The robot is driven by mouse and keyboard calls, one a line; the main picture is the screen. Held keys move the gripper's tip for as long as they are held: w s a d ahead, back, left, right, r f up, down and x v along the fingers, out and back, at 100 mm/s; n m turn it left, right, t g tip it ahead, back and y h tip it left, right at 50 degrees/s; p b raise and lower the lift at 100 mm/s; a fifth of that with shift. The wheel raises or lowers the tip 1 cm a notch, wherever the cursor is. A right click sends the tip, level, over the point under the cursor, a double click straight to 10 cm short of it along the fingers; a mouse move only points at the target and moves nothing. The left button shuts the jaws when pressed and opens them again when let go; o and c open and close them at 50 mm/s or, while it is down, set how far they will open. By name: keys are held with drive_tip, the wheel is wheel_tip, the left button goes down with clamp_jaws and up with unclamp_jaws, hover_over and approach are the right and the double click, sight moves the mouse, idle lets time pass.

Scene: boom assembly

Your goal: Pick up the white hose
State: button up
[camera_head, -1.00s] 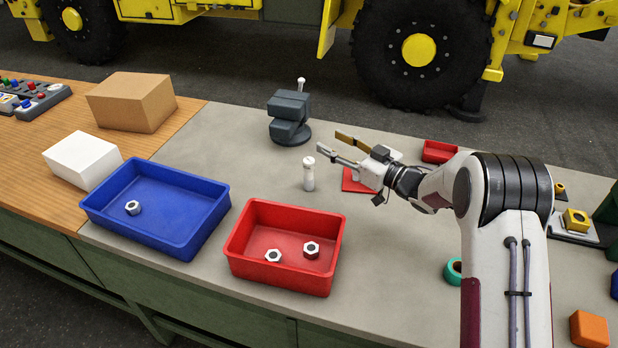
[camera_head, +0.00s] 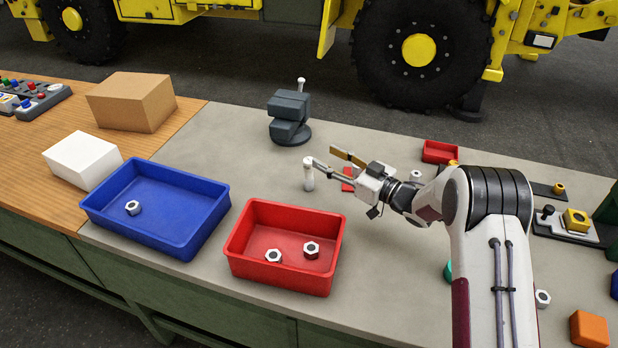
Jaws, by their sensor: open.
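The white hose is most likely the small upright white cylinder (camera_head: 309,180) on the grey bench top, behind the red tray; no other hose-like loose thing shows. My gripper (camera_head: 324,157) is open, its two fingers pointing left. The near finger's tip overlaps the top of the white cylinder in the picture; I cannot tell whether they touch. The far finger, yellowish on its inner side, lies behind and to the right of the cylinder.
A red tray (camera_head: 241,268) holds two hex nuts, and a blue tray (camera_head: 215,215) holds one. A dark vise (camera_head: 289,118) stands behind the cylinder. A red block (camera_head: 347,186) sits partly hidden behind my gripper. A white box (camera_head: 75,163) stands at left.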

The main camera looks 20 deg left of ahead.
sight(309, 160)
drive_tip(key=f, duration=0.3)
drive_tip(key=a+f, duration=0.1)
drive_tip(key=shift+w+f, duration=0.3)
drive_tip(key=shift+a, duration=0.1)
drive_tip(key=shift+x, duration=3.05)
drive_tip(key=shift+r, duration=0.1)
clamp_jaws()
